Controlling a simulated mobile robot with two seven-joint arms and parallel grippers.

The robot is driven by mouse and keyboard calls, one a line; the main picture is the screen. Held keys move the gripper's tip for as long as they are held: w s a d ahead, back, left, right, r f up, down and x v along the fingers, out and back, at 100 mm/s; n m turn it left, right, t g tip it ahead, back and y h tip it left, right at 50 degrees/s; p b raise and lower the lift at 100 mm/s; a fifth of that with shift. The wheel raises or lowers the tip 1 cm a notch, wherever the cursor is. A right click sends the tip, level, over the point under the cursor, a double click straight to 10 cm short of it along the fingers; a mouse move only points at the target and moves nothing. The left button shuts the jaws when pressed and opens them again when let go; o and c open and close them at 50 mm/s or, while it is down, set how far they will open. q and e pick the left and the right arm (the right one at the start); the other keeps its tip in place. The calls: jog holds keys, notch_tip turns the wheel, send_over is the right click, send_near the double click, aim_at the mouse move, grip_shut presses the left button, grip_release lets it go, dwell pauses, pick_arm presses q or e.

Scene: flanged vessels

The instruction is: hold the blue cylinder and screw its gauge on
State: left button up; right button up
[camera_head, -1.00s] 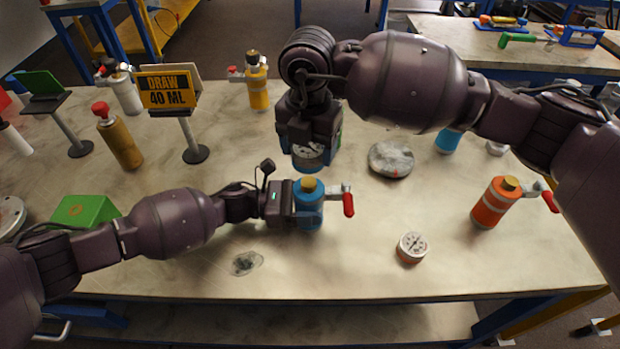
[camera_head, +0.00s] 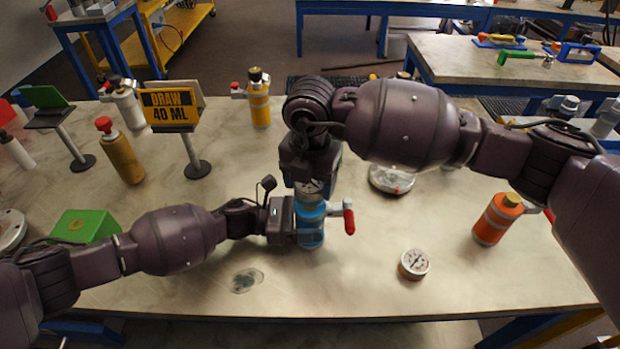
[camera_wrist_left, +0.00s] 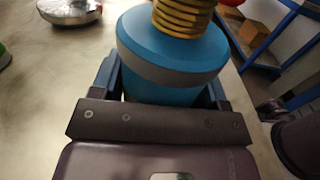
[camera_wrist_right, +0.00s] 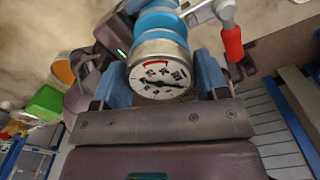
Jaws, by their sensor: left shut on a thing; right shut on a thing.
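The blue cylinder (camera_head: 311,236) stands upright on the table, with a red-handled valve (camera_head: 349,220) at its side. My left gripper (camera_head: 294,222) is shut on its body; the left wrist view shows the blue body (camera_wrist_left: 172,55) between the jaws and a brass thread (camera_wrist_left: 182,18) on top. My right gripper (camera_head: 310,180) points down above the cylinder, shut on a round gauge (camera_head: 309,187). The gauge's white dial (camera_wrist_right: 160,78) shows between the jaws in the right wrist view. Whether gauge and thread touch is hidden.
A loose gauge (camera_head: 414,264) lies at front right, near an orange cylinder (camera_head: 495,220). A round grey disc (camera_head: 390,180) lies behind my right arm. A yellow sign (camera_head: 169,108), brown cylinder (camera_head: 121,153) and green block (camera_head: 86,226) stand left. The front middle is mostly clear.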

jog(key=shift+f, duration=0.7)
jog(key=shift+f, duration=0.5)
dwell(0.3)
pick_arm(q)
jog(key=c, duration=0.4)
jog(key=shift+c, duration=0.2)
pick_arm(e)
jog(key=m, duration=0.7)
jog(key=shift+f, duration=0.1)
jog(key=m, duration=0.6)
jog(key=shift+s, duration=0.1)
jog(key=m, duration=0.3)
